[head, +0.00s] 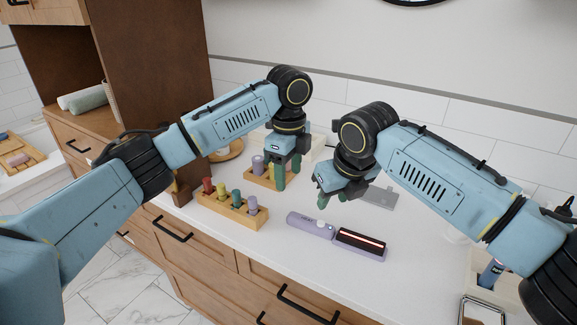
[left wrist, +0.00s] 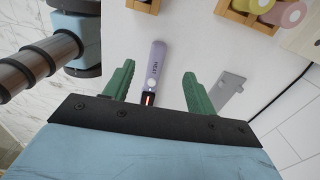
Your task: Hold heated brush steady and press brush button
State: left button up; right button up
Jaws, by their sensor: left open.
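The heated brush lies on the white counter, with a lilac handle (head: 311,225) and a dark head (head: 360,244) showing a glowing red strip. In the left wrist view its handle (left wrist: 157,62) and a small pale button (left wrist: 151,82) show between my fingers in the picture; part of the head is hidden by my gripper. My left gripper (head: 288,173) is open and empty above the counter, behind the brush in the head view. It also shows in the left wrist view (left wrist: 157,84). My right gripper (head: 333,197) is above the counter near the brush, apart from it; its finger gap is unclear.
A wooden rack (head: 232,211) with several coloured rolls stands left of the brush. Another wooden holder (head: 262,178) is behind it. A flat grey plate (head: 379,196) lies behind the brush. The counter front is clear.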

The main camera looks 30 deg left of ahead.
pick_arm(q)
notch_tip(320, 180, down, 12)
jog(key=shift+f, duration=0.2)
dwell(0.4)
jog(key=c, duration=1.2)
grip_shut()
pick_arm(e)
grip_shut()
dwell(0.5)
